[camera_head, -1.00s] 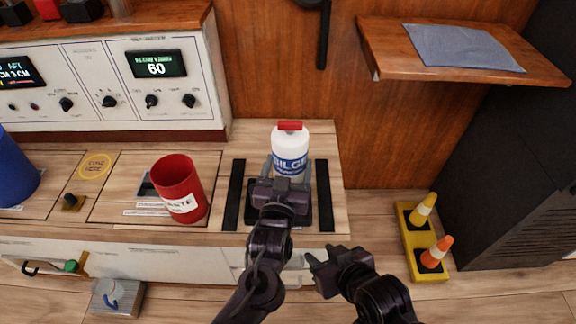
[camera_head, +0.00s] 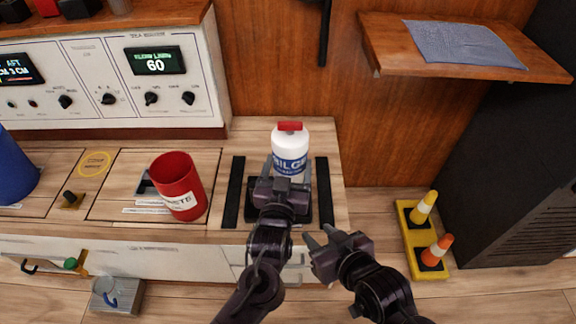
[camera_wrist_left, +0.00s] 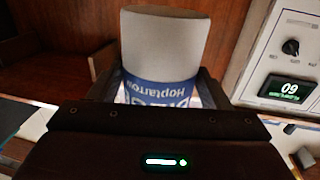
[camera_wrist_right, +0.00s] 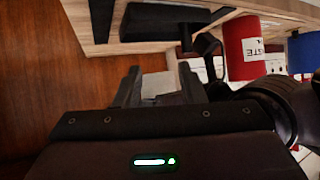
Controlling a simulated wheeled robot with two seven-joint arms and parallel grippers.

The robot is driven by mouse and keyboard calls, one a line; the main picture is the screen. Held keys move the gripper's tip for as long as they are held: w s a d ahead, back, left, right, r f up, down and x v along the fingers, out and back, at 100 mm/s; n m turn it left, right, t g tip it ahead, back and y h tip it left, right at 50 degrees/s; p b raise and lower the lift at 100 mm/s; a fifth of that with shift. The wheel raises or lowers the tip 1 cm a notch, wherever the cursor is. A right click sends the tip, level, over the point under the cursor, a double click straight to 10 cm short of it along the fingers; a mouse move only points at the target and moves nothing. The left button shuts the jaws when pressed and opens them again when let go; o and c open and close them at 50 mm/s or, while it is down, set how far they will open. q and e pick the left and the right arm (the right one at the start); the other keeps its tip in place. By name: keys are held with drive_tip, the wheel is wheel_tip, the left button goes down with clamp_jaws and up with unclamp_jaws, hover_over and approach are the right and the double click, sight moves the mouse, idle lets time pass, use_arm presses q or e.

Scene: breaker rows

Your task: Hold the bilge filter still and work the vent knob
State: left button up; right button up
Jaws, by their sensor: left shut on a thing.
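The bilge filter (camera_head: 290,147) is a white bottle with a blue label and a red knob (camera_head: 290,126) on top. It stands upright on a dark pad between two black strips on the counter. My left gripper (camera_head: 288,168) is shut on the filter from the front, with a finger on each side. The left wrist view shows the white body (camera_wrist_left: 163,45) between the fingers; the red knob does not show there. My right gripper (camera_head: 315,233) is open and empty, below and right of the filter at the counter's front edge. Its spread fingers also show in the right wrist view (camera_wrist_right: 160,82).
A red waste bin (camera_head: 178,190) stands left of the filter, and a blue container (camera_head: 12,175) is farther left. A control panel (camera_head: 110,100) rises behind. A wooden shelf (camera_head: 390,62) juts out at upper right. Yellow-based cones (camera_head: 428,240) stand on the floor.

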use_arm(q)
drive_tip(key=shift+f, duration=0.35)
drive_tip(key=shift+s+d+f+b, duration=0.2)
drive_tip(key=shift+f+b, duration=0.2)
drive_tip(key=shift+f, duration=0.5)
drive_tip(key=shift+w+a+r, duration=0.1)
drive_tip(key=shift+w, duration=0.05)
use_arm(e)
drive_tip(key=w+r+t+y, duration=0.1)
drive_tip(key=w+r+t, duration=0.3)
drive_tip(key=r, duration=0.4)
drive_tip(key=shift+a+r+t+y, duration=0.2)
drive_tip(key=shift+r+t+y, duration=0.1)
drive_tip(key=shift+r, duration=0.05)
